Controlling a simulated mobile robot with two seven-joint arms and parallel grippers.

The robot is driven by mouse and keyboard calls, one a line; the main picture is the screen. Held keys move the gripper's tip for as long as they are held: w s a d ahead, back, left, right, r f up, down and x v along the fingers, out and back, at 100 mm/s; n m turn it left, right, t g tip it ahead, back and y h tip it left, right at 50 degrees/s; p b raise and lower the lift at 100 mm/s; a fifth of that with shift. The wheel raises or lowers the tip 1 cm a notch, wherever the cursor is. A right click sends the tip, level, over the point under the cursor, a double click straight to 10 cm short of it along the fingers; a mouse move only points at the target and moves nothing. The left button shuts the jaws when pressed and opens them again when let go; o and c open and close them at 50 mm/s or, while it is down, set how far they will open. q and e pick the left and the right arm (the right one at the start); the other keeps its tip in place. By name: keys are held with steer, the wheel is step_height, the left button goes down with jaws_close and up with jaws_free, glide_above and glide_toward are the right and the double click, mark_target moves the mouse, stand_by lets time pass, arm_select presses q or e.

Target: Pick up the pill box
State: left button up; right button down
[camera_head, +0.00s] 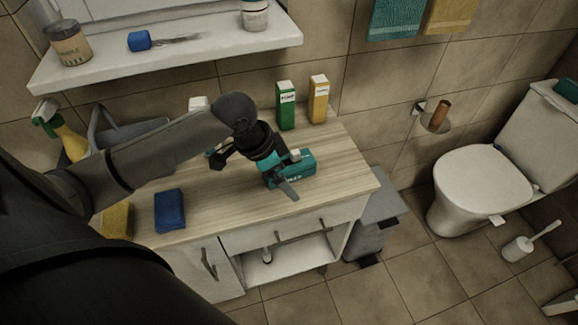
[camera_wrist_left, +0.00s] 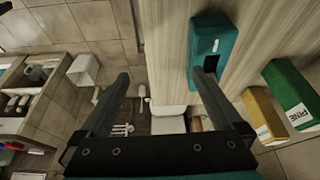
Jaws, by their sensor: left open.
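A teal box (camera_head: 301,170), which I take for the pill box, lies on the wooden counter near its front right. It has a pale patch on top and lettering on its front. In the left wrist view the teal box (camera_wrist_left: 212,40) shows a dark recess and lies at the right finger's tip. My left gripper (camera_head: 287,177) is open over the box and hides part of it. In the left wrist view the fingers (camera_wrist_left: 163,76) are spread with nothing held between them; I cannot tell whether one touches the box. My right gripper is not in view.
A green carton (camera_head: 286,106) and a yellow carton (camera_head: 318,99) stand behind the box. A blue block (camera_head: 169,211) and a yellow sponge (camera_head: 117,221) lie at the counter's left. A shelf (camera_head: 180,55) hangs above. The counter's front middle is clear.

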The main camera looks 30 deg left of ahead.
arm_select(q)
glide_toward(287, 163)
steer(key=d+v, duration=0.1)
steer(key=v, duration=0.2)
steer(key=b+x, duration=0.2)
steer(key=x, duration=0.7)
steer(key=shift+w, duration=0.2)
steer(key=shift+a+b+x, duration=0.15)
steer(key=shift+b+x, duration=0.05)
steer(key=shift+x, duration=0.7)
steer(key=shift+a+b+x, duration=0.2)
steer(key=shift+x, duration=0.7)
steer(key=shift+a+b+x, duration=0.15)
steer(key=shift+b+x, duration=0.05)
steer(key=shift+x, duration=0.7)
steer(key=shift+s+f, duration=0.1)
steer(key=shift+c, duration=0.2)
steer(key=c, duration=1.4)
